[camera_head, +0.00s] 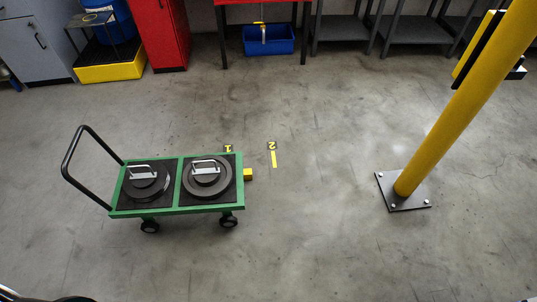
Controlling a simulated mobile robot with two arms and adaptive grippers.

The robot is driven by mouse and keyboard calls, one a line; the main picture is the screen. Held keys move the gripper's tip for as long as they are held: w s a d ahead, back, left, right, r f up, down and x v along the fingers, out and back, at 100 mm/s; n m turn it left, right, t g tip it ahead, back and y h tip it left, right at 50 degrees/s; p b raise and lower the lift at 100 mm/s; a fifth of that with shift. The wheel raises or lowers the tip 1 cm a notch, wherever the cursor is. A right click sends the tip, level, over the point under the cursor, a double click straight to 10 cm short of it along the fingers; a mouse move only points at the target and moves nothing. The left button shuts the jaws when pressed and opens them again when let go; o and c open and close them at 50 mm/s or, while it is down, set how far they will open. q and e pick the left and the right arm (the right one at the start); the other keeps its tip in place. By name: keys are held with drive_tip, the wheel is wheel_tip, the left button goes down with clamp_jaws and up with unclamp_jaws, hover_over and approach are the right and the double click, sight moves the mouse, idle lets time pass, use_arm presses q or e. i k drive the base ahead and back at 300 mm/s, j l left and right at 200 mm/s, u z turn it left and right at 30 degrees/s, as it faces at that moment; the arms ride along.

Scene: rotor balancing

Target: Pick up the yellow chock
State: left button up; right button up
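A small yellow block (248,174), which looks like the yellow chock, shows at the right end of the green cart (180,211). It is partly hidden by the cart's edge, and I cannot tell whether it touches a wheel. Neither of my grippers can be made out; only small bits of dark and white parts show at the bottom corners.
The cart carries two dark round discs with handles (146,183) (206,178). A yellow post (440,130) on a bolted plate stands at the right. A blue bin (268,46), red cabinet (167,35) and grey shelves (340,30) line the back. Floor in front is clear.

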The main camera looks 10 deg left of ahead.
sight(247, 176)
drive_tip(key=i+l+z, duration=0.1)
drive_tip(key=i+z, duration=0.15)
drive_tip(key=i, duration=0.75)
